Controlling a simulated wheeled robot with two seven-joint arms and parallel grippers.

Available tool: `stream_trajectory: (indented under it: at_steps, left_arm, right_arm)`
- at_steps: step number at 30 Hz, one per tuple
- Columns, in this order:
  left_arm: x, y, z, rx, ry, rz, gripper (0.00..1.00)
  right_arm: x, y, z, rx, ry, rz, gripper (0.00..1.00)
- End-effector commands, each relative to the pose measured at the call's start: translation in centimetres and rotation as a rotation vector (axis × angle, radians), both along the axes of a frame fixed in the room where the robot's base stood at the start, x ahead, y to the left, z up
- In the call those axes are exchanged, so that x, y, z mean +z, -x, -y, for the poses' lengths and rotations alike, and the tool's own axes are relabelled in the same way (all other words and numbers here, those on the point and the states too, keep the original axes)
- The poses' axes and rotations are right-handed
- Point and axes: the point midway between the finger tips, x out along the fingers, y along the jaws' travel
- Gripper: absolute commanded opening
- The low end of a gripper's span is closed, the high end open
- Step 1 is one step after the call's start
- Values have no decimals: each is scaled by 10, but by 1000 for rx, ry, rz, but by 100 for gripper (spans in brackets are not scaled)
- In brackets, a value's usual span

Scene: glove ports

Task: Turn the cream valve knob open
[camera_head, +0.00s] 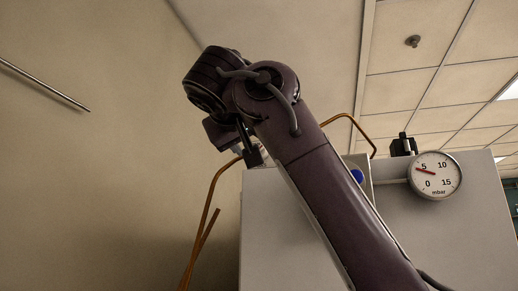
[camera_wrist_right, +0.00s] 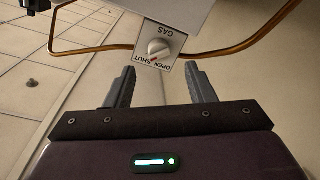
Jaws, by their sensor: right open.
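The cream valve knob (camera_wrist_right: 158,48) shows in the right wrist view on a small pale plate (camera_wrist_right: 165,66) marked GAS, OPEN and SHUT. The lettering looks upside down there. A small red mark shows at the knob's edge beside the OPEN and SHUT lettering; which word it points to is hard to tell. My right gripper (camera_wrist_right: 160,75) is open and empty, its fingers apart on either side below the plate, not touching the knob. In the head view my right gripper (camera_head: 249,150) is at the box's upper left corner; I cannot make out the knob there. My left gripper is not in view.
A pale grey box (camera_head: 270,235) fills the lower middle. A round pressure gauge (camera_head: 435,175) marked mbar is on its right. A blue round part (camera_head: 357,176) shows beside my arm. A copper pipe (camera_head: 205,215) bends along the box's left side. A thin metal rod (camera_head: 45,85) is at far left.

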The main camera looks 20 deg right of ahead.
Motion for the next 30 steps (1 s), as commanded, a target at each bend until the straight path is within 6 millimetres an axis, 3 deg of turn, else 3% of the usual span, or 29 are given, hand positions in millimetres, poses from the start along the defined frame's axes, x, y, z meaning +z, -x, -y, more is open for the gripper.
stream_trajectory:
  at_steps: [4,9,21,30]
  left_arm:
    - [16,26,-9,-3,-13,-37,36]
    - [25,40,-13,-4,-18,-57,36]
    - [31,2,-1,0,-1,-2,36]
    - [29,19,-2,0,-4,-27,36]
  right_arm:
    - [4,-23,14,-2,-1,-2,49]
    - [3,-42,24,-2,-1,-2,49]
    - [-1,-50,28,0,-1,-1,49]
    - [-1,-50,28,0,-2,-1,10]
